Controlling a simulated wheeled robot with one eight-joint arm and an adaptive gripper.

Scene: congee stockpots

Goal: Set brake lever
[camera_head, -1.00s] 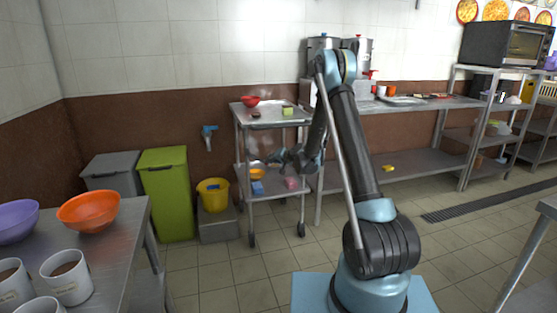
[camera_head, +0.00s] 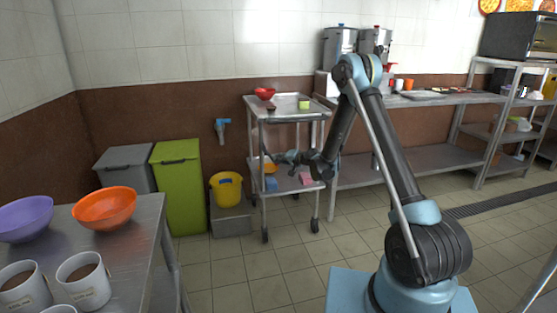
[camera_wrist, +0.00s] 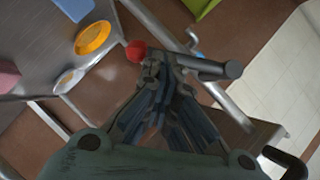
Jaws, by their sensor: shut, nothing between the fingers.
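The metal cart (camera_head: 287,112) stands against the brown wall in the head view. My gripper (camera_head: 272,156) is at the cart's left side, between its top and lower shelves. In the wrist view my gripper (camera_wrist: 165,66) is shut and empty. A round red knob (camera_wrist: 136,51) shows just left of the fingertips; it may be the brake lever's end, and I cannot tell whether the fingers touch it. The lever's shaft is not clear in either view.
The cart's lower shelf holds a yellow-orange bowl (camera_wrist: 92,38), a blue block (camera_head: 271,183) and a pink block (camera_head: 305,179). A yellow bucket (camera_head: 227,188) and green bin (camera_head: 179,186) stand left. A blue tap (camera_head: 222,128) is on the wall.

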